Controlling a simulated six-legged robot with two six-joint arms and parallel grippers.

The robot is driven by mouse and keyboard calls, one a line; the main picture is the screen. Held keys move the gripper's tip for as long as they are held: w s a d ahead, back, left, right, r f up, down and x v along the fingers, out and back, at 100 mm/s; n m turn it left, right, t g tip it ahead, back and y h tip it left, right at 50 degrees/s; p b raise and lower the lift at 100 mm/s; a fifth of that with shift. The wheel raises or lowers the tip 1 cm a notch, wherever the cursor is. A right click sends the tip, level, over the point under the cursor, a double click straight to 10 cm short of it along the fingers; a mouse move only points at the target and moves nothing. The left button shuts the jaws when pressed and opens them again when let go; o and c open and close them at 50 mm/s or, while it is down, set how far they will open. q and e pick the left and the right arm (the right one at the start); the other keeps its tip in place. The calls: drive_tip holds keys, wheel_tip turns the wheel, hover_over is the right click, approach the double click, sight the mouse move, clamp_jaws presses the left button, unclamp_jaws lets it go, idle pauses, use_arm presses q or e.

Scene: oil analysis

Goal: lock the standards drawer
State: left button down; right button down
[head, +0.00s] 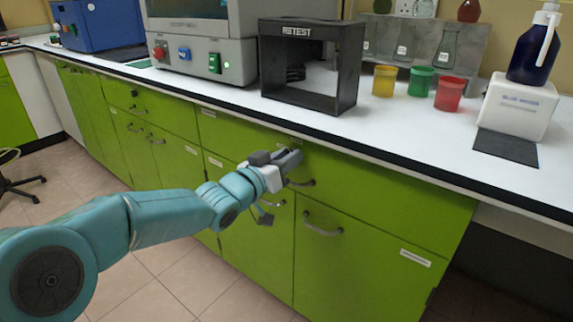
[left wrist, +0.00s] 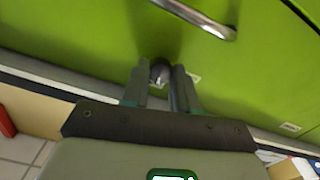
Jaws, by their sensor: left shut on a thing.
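The green drawer front (head: 390,195) is under the bench top and looks closed, flush with the fronts beside it. Its metal bar handle (head: 302,183) shows just below my left gripper, and the handle also shows at the top of the left wrist view (left wrist: 200,20). My left gripper (head: 291,158) is up against the drawer front. In the left wrist view its fingers (left wrist: 160,84) are shut on a small dark round knob-like piece (left wrist: 160,70) at the green face. I cannot tell whether it is a key or a lock, nor its turn. My right gripper is out of view.
Above is the white bench top (head: 400,125) with its dark edge. On it stand a black RETEST box (head: 335,105), coloured cups (head: 420,80) and a dark bottle on a white block (head: 515,105). Green cupboard doors (head: 350,270) are below. Tiled floor (head: 160,265) is open in front.

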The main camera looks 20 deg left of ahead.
use_arm(q)
drive_tip(key=shift+m+b, duration=0.5)
drive_tip(key=shift+m, duration=0.7)
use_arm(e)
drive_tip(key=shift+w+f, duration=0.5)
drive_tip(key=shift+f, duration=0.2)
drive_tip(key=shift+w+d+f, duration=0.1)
use_arm(q)
drive_tip(key=c, duration=0.9)
unclamp_jaws()
drive_tip(key=shift+o, duration=0.2)
drive_tip(key=shift+s, duration=0.1)
drive_tip(key=p+v, duration=0.3)
drive_tip(key=v, duration=1.3)
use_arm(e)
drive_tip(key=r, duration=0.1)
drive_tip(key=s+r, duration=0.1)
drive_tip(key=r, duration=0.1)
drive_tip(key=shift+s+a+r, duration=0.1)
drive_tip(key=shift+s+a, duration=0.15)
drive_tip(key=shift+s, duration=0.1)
